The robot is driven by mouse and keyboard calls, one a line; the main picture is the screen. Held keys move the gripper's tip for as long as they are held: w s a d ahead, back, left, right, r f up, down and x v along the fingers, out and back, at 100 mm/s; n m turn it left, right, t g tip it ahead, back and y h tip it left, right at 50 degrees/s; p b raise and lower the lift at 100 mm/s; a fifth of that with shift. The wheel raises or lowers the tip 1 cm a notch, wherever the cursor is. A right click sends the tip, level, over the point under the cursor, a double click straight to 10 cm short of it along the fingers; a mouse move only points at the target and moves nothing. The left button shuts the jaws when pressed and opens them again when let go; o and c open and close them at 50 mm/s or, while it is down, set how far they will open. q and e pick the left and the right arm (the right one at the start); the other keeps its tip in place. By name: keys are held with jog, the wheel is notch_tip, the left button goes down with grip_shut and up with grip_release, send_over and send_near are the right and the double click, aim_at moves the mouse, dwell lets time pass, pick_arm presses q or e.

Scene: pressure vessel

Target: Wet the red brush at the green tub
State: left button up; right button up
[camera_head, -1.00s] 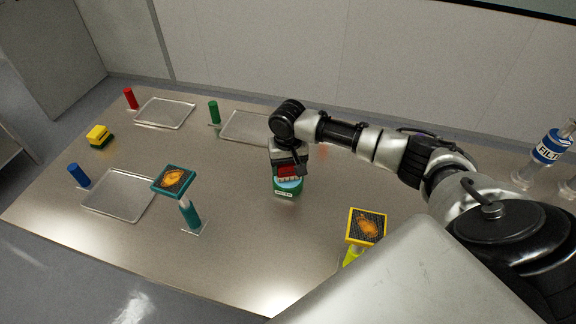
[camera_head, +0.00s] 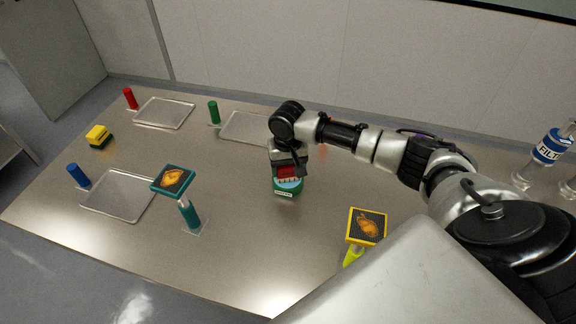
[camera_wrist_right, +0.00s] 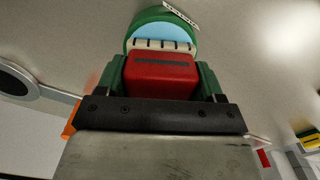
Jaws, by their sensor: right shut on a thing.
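The green tub (camera_head: 288,190), with a pale label on its front, stands on the steel table below my right gripper. The wrist view shows its green rim and light blue inside (camera_wrist_right: 160,32). My right gripper (camera_head: 289,163) is shut on the red brush (camera_wrist_right: 162,75) and holds it right over the tub. The red block also shows in the head view (camera_head: 287,171). Its pale bristles point at the blue inside; I cannot tell how deep they reach. My left gripper is not in view.
The steel table (camera_head: 120,235) also holds metal trays (camera_head: 119,194), upright red (camera_head: 130,98), green (camera_head: 214,112) and blue (camera_head: 79,175) cylinders, and a yellow-green sponge-like block (camera_head: 98,136). Teal (camera_head: 173,179) and yellow (camera_head: 367,226) picture stands are nearer me. A FILT-labelled bottle (camera_head: 550,148) is right.

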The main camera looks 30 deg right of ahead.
jog(key=shift+s+f, duration=0.1)
jog(key=shift+f, duration=0.4)
dwell(0.7)
notch_tip(320, 180, up, 7)
jog(key=p, duration=0.8)
jog(key=shift+r, duration=0.15)
dwell(0.4)
